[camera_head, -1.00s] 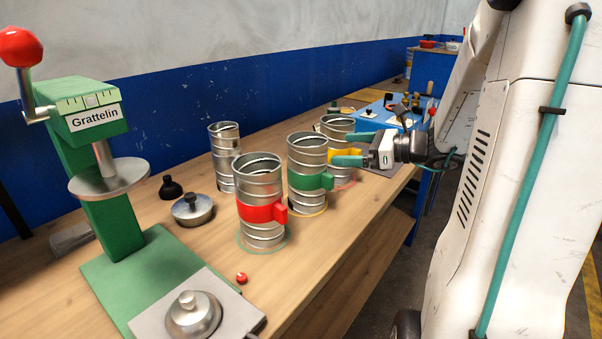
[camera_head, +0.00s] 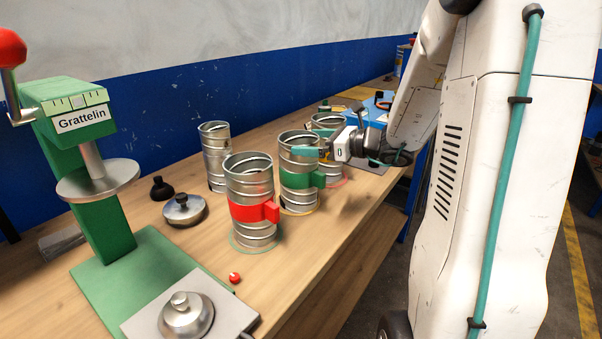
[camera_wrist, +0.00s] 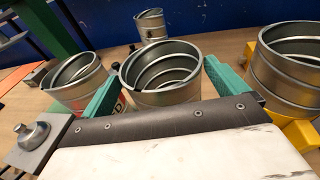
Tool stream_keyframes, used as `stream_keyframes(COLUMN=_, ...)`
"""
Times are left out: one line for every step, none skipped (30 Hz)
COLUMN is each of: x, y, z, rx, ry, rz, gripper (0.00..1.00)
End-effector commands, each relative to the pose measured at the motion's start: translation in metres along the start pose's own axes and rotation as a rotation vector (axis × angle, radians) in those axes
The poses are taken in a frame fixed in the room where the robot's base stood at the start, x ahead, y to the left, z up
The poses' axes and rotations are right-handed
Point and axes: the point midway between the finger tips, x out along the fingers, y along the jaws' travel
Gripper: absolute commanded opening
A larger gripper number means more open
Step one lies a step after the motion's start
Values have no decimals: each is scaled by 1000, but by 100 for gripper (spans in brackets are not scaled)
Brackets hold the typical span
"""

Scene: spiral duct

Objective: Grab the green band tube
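The green band tube (camera_head: 298,188) is an open metal duct piece with a green band and side tab. It stands upright on the workbench, between the red band tube (camera_head: 250,178) and the yellow one. My gripper (camera_head: 314,150) is at its upper part, above the band, with a teal finger across its right side. In the wrist view, my gripper (camera_wrist: 163,68) is open, with one teal finger on each side of a tube (camera_wrist: 160,82), apparently the green band one. Its band is hidden there. I cannot tell whether either finger touches it.
The yellow band tube (camera_wrist: 290,70) stands close on the right in the wrist view. A plain-looking tube (camera_head: 215,155) stands behind.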

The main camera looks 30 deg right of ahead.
Motion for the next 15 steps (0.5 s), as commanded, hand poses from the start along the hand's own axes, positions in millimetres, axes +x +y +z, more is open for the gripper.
stream_keyframes(x=0, y=0, z=0, rx=0, ry=0, rz=0, gripper=83)
stream_keyframes(x=0, y=0, z=0, rx=0, ry=0, rz=0, gripper=75)
stream_keyframes(x=0, y=0, z=0, rx=0, ry=0, rz=0, gripper=64)
stream_keyframes(x=0, y=0, z=0, rx=-1, ry=0, rz=0, gripper=56)
stream_keyframes(x=0, y=0, z=0, rx=-1, ry=0, rz=0, gripper=47)
stream_keyframes(x=0, y=0, z=1, rx=-1, ry=-1, rz=0, gripper=46)
stream_keyframes(x=0, y=0, z=1, rx=-1, ry=-1, rz=0, gripper=46)
stream_keyframes(x=0, y=0, z=1, rx=-1, ry=-1, rz=0, gripper=46)
stream_keyframes(x=0, y=0, z=1, rx=-1, ry=-1, rz=0, gripper=46)
stream_keyframes(x=0, y=0, z=1, rx=-1, ry=-1, rz=0, gripper=46)
stream_keyframes(x=0, y=0, z=1, rx=-2, ry=-1, rz=0, gripper=46)
stream_keyframes(x=0, y=0, z=1, rx=-2, ry=-1, rz=0, gripper=46)
stream_keyframes(x=0, y=0, z=1, rx=-2, ry=-1, rz=0, gripper=46)
stream_keyframes(x=0, y=0, z=2, rx=-2, ry=-1, rz=0, gripper=46)
stream_keyframes(x=-1, y=0, z=3, rx=-3, ry=-1, rz=0, gripper=46)
